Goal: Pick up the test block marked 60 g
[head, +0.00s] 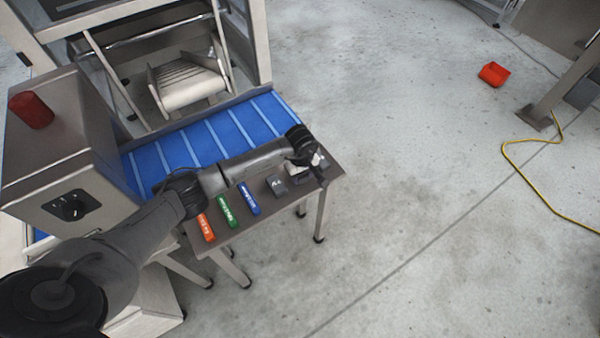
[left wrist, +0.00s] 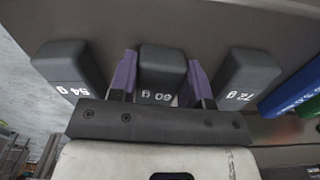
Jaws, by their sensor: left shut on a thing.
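The dark grey test block marked 60 g (left wrist: 162,72) stands between the two purple fingers of my left gripper (left wrist: 162,82) in the left wrist view. The fingers are shut on its sides. In the head view, my left gripper (head: 313,172) is over the right end of the small grey shelf and largely covers the block there. A block marked 54 g (left wrist: 70,68) is on one side and a block marked 72 g (left wrist: 246,75) on the other. The 72 g block also shows in the head view (head: 277,185). My right gripper is not in view.
Orange (head: 206,228), green (head: 226,212) and blue (head: 248,199) bars lie on the shelf (head: 215,245) left of the blocks. A blue conveyor belt (head: 240,128) runs behind it.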

